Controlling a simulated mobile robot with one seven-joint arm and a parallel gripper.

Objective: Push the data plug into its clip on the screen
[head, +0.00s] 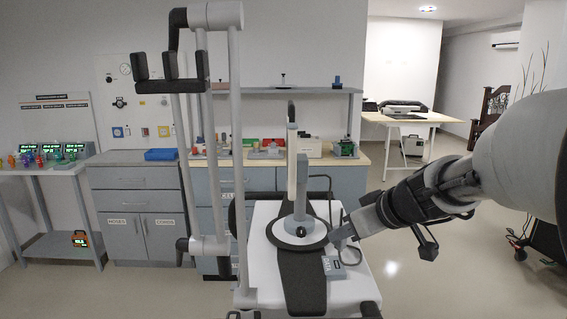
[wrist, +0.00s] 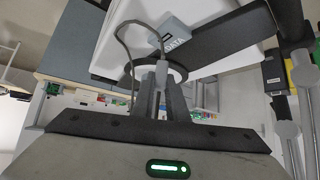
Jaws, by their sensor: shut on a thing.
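My gripper (wrist: 162,88) is shut on the data plug (wrist: 162,73), a small grey piece between the fingertips in the wrist view. A dark cable loops left of the plug towards a small grey labelled box (wrist: 172,34), which also shows in the head view (head: 333,268) on the cart top. In the head view my gripper (head: 338,238) is just right of the dark round base of the upright screen. The screen (head: 292,165) is seen nearly edge-on. I cannot make out its clip, or whether the plug touches anything.
The white cart top (head: 262,268) has a dark strip (head: 302,280) down its middle. Grey upright poles (head: 236,150) stand to the left. A counter with drawers (head: 135,185) and a shelf (head: 300,91) are behind. Open floor (head: 430,280) lies to the right.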

